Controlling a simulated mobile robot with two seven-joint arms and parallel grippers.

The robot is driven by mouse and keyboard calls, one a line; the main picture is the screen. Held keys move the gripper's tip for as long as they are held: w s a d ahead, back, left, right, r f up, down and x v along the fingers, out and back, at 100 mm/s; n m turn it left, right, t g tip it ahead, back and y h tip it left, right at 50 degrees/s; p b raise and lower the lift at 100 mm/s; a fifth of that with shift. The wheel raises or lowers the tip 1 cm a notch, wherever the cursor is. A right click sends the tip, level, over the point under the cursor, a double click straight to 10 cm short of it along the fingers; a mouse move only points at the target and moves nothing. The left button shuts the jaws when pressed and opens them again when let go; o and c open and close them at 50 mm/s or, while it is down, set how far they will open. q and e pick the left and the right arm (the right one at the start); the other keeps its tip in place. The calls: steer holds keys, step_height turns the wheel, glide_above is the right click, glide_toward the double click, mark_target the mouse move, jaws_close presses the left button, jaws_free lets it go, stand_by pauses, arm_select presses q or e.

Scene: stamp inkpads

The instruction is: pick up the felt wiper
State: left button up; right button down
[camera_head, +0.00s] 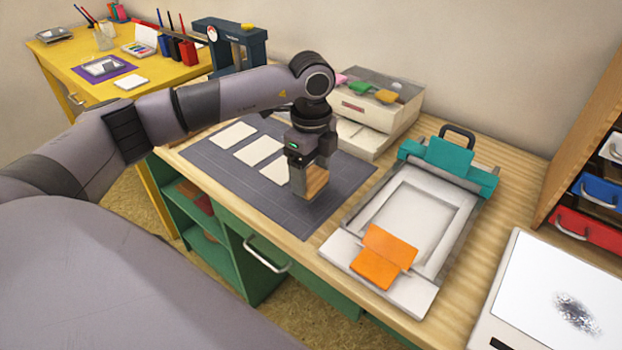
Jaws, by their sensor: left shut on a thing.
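My left gripper (308,186) points straight down over the dark grey mat (225,178). It is shut on a small wooden-brown block (318,181), which shows beside the grey fingers at the right end of the mat. The fingers hide part of this block. I cannot tell for sure whether it is the felt wiper, or whether its underside touches the mat. No other thing in view is clearly the felt wiper. My right gripper is not in view.
White cards (259,151) lie on the mat. Right of it is a flat press (462,222) with a teal bar and an orange piece (383,257). Behind stands a pale box (372,112). A drawer unit (585,150) and a white pad (555,290) bound the right.

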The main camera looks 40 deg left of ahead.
mark_target(311, 176)
arm_select(q)
step_height(311, 176, up, 17)
steer(key=p, duration=0.1)
steer(key=shift+r+p, duration=0.15)
steer(key=shift+p, duration=0.15)
